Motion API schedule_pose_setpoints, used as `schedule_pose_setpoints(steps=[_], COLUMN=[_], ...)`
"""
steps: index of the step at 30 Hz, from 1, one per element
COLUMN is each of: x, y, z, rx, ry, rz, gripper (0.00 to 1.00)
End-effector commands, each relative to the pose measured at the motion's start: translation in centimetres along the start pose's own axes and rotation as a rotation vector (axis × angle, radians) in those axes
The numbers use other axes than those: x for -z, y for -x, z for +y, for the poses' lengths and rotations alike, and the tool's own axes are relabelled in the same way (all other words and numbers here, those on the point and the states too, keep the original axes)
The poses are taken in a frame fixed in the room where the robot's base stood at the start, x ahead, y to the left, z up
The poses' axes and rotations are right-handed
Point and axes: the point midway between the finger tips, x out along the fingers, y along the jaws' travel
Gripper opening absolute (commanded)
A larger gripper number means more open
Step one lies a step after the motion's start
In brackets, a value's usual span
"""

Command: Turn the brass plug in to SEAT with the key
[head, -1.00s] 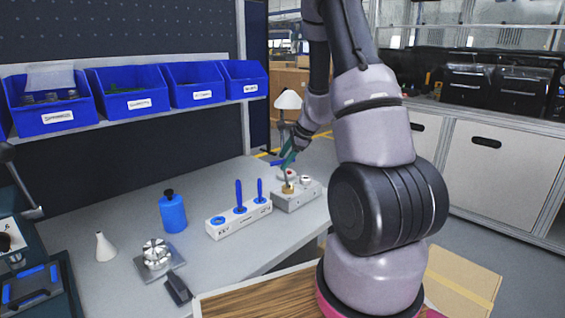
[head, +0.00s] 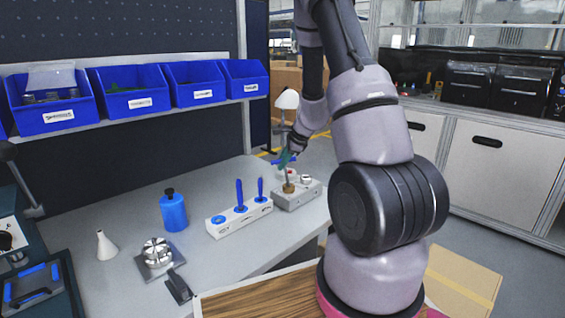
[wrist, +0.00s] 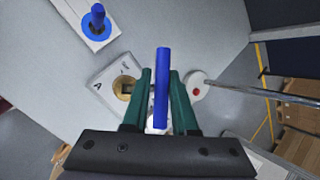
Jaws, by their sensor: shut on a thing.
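My gripper (head: 286,158) has green fingers and is shut on the blue crossbar handle of the key (wrist: 162,85). In the head view the key's grey shank runs down to the brass plug (head: 289,188) on the grey housing (head: 304,196). The tip meets the plug there, but how deep it sits is hidden. In the wrist view the brass plug (wrist: 123,88) shows left of the fingers, partly covered, beside a letter A on the housing. I cannot read a SEAT mark.
A white rack (head: 238,218) with blue-handled tools stands left of the housing. A blue bottle (head: 173,212), a white cone (head: 105,245) and a round metal part (head: 157,252) are farther left. A lamp (head: 287,100) stands behind my gripper.

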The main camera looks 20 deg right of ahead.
Motion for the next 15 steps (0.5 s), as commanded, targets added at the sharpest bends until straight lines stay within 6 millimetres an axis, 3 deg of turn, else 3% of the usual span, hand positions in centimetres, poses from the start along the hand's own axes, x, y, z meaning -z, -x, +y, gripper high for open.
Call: schedule_pose_setpoints(steps=[6,15], x=[0.08,0.22], y=[-0.04,-0.04], z=[0.17,0.21], rx=[0.046,0.050], ry=[-0.117,-0.129], rz=[0.065,0.072], gripper=[0.00,0.00])
